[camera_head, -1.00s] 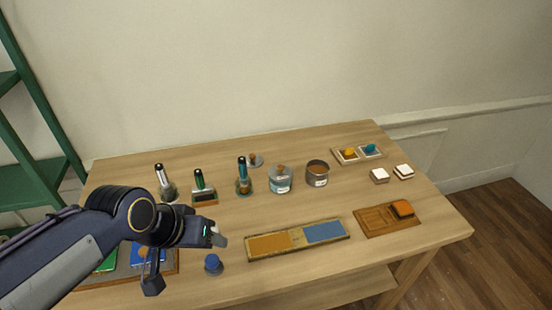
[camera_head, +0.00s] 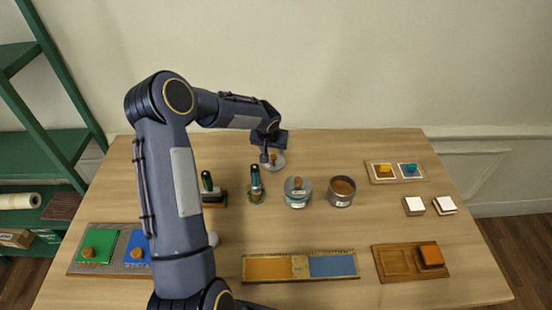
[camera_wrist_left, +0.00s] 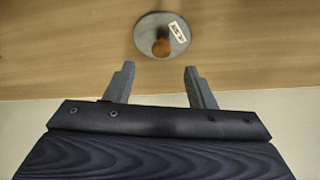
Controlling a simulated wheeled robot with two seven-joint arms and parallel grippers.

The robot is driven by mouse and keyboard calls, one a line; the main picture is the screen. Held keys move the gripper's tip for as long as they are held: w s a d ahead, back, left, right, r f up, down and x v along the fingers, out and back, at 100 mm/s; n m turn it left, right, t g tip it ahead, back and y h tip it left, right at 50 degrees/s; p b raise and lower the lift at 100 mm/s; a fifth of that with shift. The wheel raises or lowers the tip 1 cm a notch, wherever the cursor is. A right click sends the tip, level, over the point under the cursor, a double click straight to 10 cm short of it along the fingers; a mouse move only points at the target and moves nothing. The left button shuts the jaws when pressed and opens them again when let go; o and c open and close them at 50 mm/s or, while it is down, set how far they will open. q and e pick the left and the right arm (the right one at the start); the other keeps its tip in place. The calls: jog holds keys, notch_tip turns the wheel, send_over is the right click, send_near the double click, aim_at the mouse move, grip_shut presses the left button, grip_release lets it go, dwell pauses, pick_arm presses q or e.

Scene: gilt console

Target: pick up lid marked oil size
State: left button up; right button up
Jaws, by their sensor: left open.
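A round grey lid with a wooden knob and a small white label lies on the table; it shows in the left wrist view (camera_wrist_left: 161,36) and at the back of the table in the head view (camera_head: 277,161). The label is too small to read. My left gripper (camera_wrist_left: 160,82) is open and empty, its two fingers apart and pointing at the lid without touching it. In the head view the left gripper (camera_head: 269,158) is at the lid and partly covers it. My right gripper is not in view.
A lidded jar (camera_head: 298,193) and an open round tin (camera_head: 341,191) stand right of the lid. Dark-capped bottles (camera_head: 256,188) stand in front. A two-colour board (camera_head: 300,267) lies at the front. The wall is close behind the table.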

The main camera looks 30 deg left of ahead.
aim_at(273, 156)
pick_arm(q)
jog(key=x, duration=0.6)
jog(key=shift+a+f, duration=0.15)
jog(key=shift+f, duration=0.1)
jog(key=shift+c, duration=0.3)
jog(key=c, duration=1)
jog(key=shift+r, duration=0.15)
